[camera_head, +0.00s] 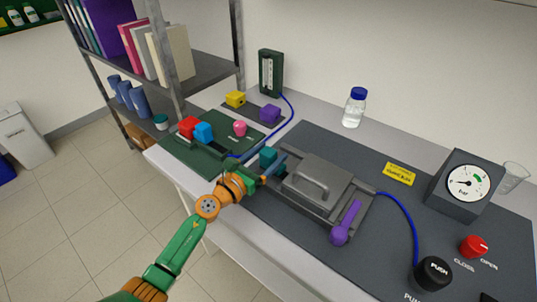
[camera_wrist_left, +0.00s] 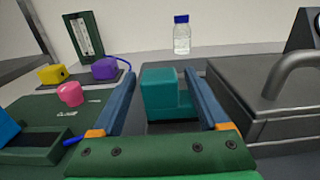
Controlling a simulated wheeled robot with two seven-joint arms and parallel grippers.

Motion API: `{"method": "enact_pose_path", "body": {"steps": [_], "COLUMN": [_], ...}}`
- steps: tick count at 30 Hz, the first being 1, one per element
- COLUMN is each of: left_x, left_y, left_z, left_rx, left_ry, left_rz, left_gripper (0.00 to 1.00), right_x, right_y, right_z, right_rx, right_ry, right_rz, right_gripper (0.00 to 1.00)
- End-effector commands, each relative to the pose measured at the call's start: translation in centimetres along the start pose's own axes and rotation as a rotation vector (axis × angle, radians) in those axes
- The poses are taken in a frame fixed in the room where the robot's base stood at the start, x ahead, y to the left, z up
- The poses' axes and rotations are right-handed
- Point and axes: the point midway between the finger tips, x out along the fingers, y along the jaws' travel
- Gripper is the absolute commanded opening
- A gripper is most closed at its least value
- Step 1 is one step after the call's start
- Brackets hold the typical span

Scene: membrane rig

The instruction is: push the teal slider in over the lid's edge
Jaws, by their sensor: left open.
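The teal slider (camera_head: 268,154) sits at the left end of the grey rig, beside the lid (camera_head: 325,168) with its arched handle. In the left wrist view the slider (camera_wrist_left: 160,92) is a stepped block, higher on its left, and the lid (camera_wrist_left: 262,95) stands to its right. My left gripper (camera_head: 272,168) is open at the slider. In the wrist view its two blue fingers (camera_wrist_left: 161,85) lie on either side of the slider, with gaps showing. The slider's far side is hidden. My right gripper is not in view.
A purple lever (camera_head: 345,224) stands at the lid's front right. A green board (camera_head: 185,158) with red, blue and pink pieces lies left. Yellow (camera_head: 235,99) and purple (camera_head: 270,113) blocks stand behind. A gauge (camera_head: 465,183), a bottle (camera_head: 354,107) and blue tubes are around the rig.

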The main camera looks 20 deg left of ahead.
Motion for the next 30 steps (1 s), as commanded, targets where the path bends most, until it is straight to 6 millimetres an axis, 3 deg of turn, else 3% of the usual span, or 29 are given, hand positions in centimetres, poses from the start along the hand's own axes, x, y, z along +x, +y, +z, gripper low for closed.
{"method": "enact_pose_path", "body": {"steps": [1, 9, 30], "left_x": [-0.01, -0.03, -0.04], "left_y": [0.0, 0.01, 0.0], "left_z": [0.0, 0.0, -0.02], "left_rx": [0.0, 0.0, 0.0], "left_ry": [0.0, 0.0, 0.0], "left_rz": [0.0, 0.0, 0.0], "left_gripper": [0.69, 0.0, 0.0], "right_x": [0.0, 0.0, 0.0], "right_y": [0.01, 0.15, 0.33], "right_z": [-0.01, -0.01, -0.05], "right_rx": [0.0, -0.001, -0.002], "right_ry": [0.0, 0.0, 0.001], "right_rz": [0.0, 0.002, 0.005], "right_gripper": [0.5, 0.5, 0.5]}}
